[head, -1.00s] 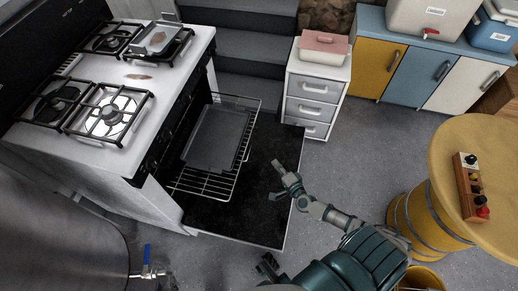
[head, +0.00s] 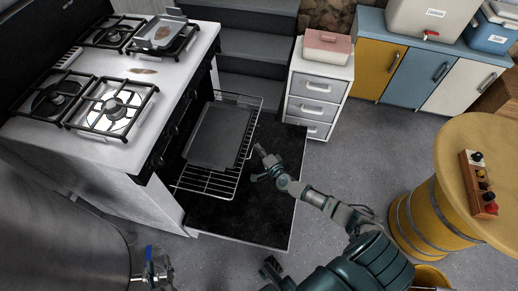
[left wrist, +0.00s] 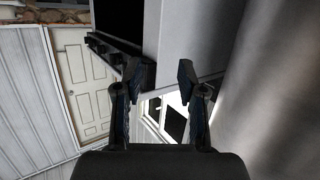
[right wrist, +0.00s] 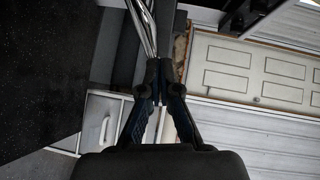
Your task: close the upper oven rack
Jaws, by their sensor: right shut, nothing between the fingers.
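The oven rack (head: 207,183) is a wire rack slid out of the oven over the lowered dark door (head: 262,205). A grey flat tray (head: 217,135) lies on it. My right gripper (head: 259,152) is shut and empty, close to the rack's front edge at its right side. In the right wrist view its fingertips (right wrist: 158,72) are together just below bright metal bars (right wrist: 145,25); I cannot tell if they touch. My left gripper (head: 270,268) is low in the head view, away from the rack; the left wrist view shows its fingers (left wrist: 160,75) apart and empty.
The white stove top (head: 140,72) with burners stands left of the rack. A small drawer cabinet (head: 315,90) is behind and right of the door. A metal tank (head: 60,230) with a blue-handled tap is at lower left. A yellow barrel table (head: 455,190) stands at right. Grey floor between is clear.

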